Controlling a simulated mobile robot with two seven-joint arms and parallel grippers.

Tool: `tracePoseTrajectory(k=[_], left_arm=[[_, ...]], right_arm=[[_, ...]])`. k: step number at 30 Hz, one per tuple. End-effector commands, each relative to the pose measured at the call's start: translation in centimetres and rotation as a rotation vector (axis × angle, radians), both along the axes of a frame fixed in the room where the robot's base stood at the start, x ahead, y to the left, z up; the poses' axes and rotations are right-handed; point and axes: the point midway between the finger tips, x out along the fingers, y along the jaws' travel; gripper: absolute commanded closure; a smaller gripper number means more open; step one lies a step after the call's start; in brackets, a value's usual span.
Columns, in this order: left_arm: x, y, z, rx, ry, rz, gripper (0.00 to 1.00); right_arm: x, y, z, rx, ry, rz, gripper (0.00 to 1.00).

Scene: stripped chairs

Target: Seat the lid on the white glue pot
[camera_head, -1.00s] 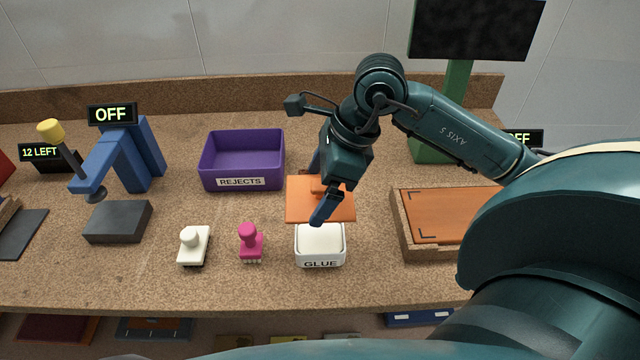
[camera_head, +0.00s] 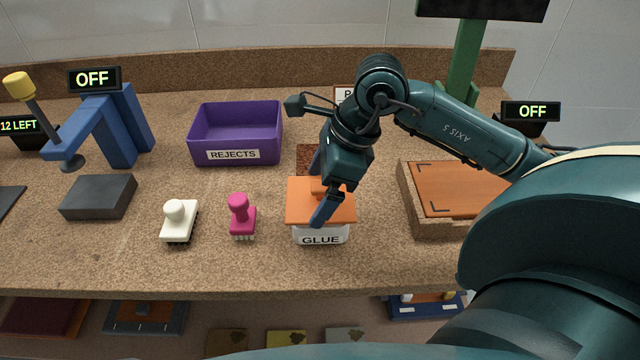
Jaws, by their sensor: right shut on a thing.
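The white glue pot (camera_head: 321,239), marked GLUE, stands near the front edge of the bench. The orange lid (camera_head: 338,211) is a flat square with a knob, and it covers most of the pot's opening from this view. My right gripper (camera_head: 319,195) is shut on the lid's knob. The lid lies over the pot; I cannot tell whether it touches the rim or hovers just above it. Only the pot's front wall and lower sides show. My left gripper is not in view.
A wooden tray with a brown sheet (camera_head: 460,188) lies right. A blue press (camera_head: 118,130) stands far left.

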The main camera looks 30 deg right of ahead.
Motion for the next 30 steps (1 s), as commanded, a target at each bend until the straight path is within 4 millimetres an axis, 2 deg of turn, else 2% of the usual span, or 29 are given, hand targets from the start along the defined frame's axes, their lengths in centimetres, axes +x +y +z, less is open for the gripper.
tracePoseTrajectory(k=[12, 30], left_arm=[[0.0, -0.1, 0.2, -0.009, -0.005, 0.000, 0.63], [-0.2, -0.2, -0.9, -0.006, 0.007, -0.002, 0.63]], right_arm=[[0.0, 0.0, -0.2, 0.000, 0.000, 0.000, 0.29], [0.0, 0.0, -0.2, 0.001, -0.001, 0.001, 0.29]])
